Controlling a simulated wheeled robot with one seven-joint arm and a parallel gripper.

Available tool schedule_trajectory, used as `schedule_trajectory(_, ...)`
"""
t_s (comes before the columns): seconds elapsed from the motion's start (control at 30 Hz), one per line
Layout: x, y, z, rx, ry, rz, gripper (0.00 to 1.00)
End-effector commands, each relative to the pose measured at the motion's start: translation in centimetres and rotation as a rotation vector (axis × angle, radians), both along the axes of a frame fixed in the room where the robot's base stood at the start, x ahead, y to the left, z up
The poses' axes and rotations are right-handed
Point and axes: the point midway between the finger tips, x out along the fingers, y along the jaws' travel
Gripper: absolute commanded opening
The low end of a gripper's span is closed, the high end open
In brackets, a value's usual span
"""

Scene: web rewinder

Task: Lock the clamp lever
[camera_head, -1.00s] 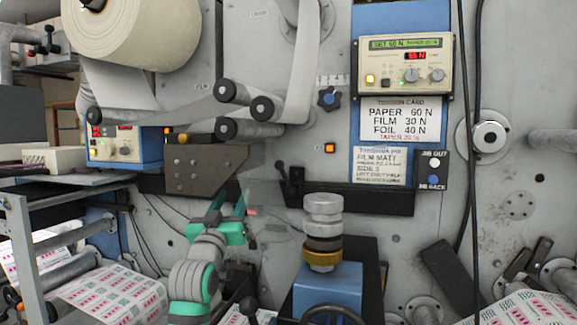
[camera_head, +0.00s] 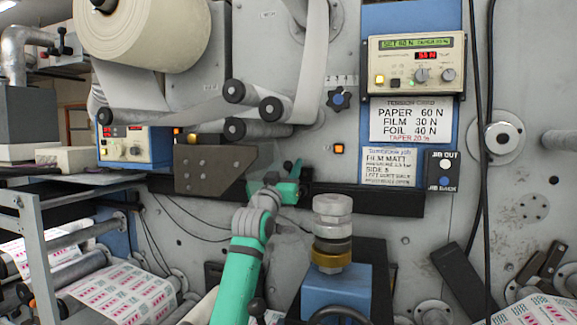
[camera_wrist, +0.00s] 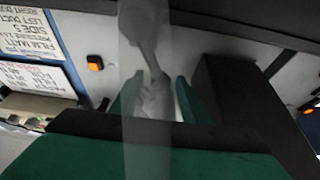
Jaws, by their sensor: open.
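The clamp lever (camera_wrist: 146,42) shows in the wrist view as a dark rounded knob on a slim shaft, seen through a pale translucent strip. Its shaft runs down toward the gap between the fingers. My gripper (camera_wrist: 160,98) is open, with one green finger on each side of the lever's lower part; I cannot tell whether either touches it.
A steel and brass stack (camera_head: 332,235) on a blue block (camera_head: 335,287) stands right of my forearm. A grey bracket plate (camera_head: 212,168) is left of my gripper. Rollers (camera_head: 272,107) with web are above. An orange lamp (camera_head: 339,148) is on the panel.

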Motion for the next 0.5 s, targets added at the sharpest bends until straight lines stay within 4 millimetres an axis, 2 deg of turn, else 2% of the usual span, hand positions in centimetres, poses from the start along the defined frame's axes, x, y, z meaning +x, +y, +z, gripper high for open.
schedule_trajectory(0.2, 0.91, -0.3, 0.41, 0.0, 0.0, 0.0, 0.42)
schedule_trajectory(0.47, 0.98, -0.32, 0.42, 0.0, 0.0, 0.0, 0.42)
schedule_trajectory(0.5, 0.97, -0.31, 0.42, 0.0, 0.0, 0.0, 0.34)
